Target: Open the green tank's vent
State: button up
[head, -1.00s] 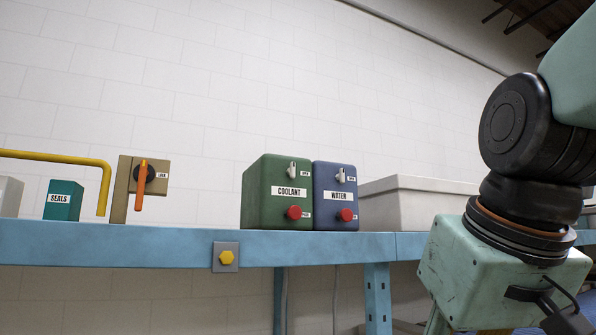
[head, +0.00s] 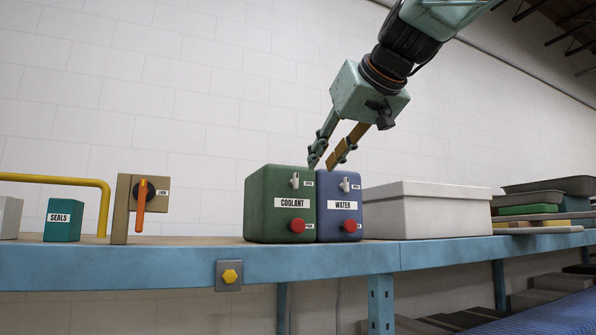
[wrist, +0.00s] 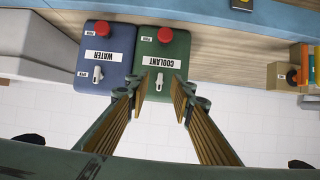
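The green tank (head: 264,210), labelled COOLANT, stands on the blue-edged shelf beside the blue WATER tank (head: 327,222). On its front are a pale vent lever (head: 295,181) near the top and a red knob (head: 297,226) below. The lever stands upright; a small tag beside it is too small to read surely. My gripper (head: 329,165) is above and near the tops of both tanks, pointing down. In the wrist view its fingers (wrist: 162,98) are spread apart with nothing between them, and the green tank's lever (wrist: 159,83) shows just beyond them.
An orange-handled lock switch (head: 141,208), a teal SEALS box (head: 58,220) and a yellow rail (head: 104,205) stand to the left. A pale bin (head: 428,209) is close on the right, with stacked trays (head: 540,207) farther along.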

aim_at(297, 178)
jog(key=r, duration=0.1)
jog(key=w+r, duration=0.1)
jog(key=a+r, duration=0.1)
jog(key=shift+w+r+t, duration=0.25)
jog(key=shift+w+t, duration=0.05)
jog(key=shift+w, duration=0.1)
jog(key=shift+a+p+x, duration=0.1)
jog(key=shift+p+x, duration=0.45)
jog(key=shift+x, duration=2.85)
jog(key=shift+a+p+x, duration=0.15)
jog(key=shift+p+x, duration=0.35)
jog(key=shift+x, duration=2.9)
jog(key=shift+c, duration=0.2)
jog(key=c, duration=0.7)
